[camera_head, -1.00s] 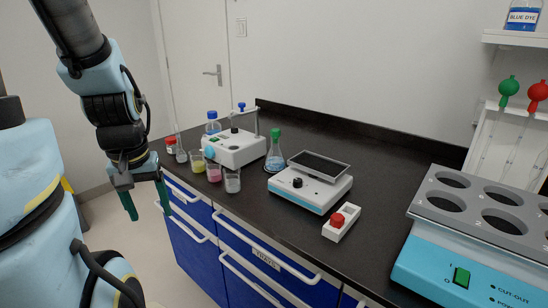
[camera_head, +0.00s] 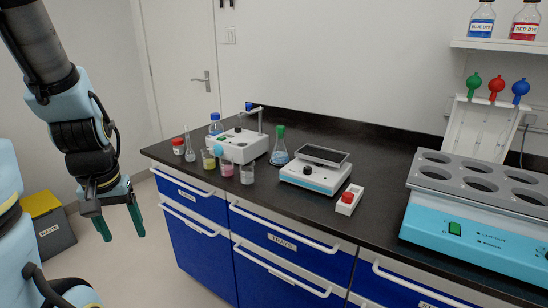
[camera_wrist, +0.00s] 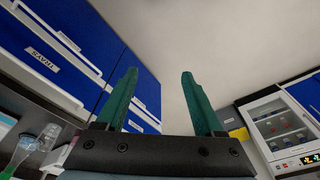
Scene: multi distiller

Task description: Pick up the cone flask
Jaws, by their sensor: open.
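The cone flask (camera_head: 279,150) stands upright on the black bench in the head view. It is clear glass with a green cap and a little blue liquid at the bottom. It stands between the white stirrer and the balance. My gripper (camera_head: 121,238) is at the left, off the bench's edge and lower than its top, with its green fingers pointing down. The fingers are apart and empty, well away from the flask.
Beakers (camera_head: 226,168) stand at the bench's front edge, before the stirrer (camera_head: 240,145). The balance (camera_head: 314,175) and a red-button box (camera_head: 348,199) are right of the flask. A multi-hole heater (camera_head: 480,245) fills the right. A waste bin (camera_head: 52,230) stands on the floor at left.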

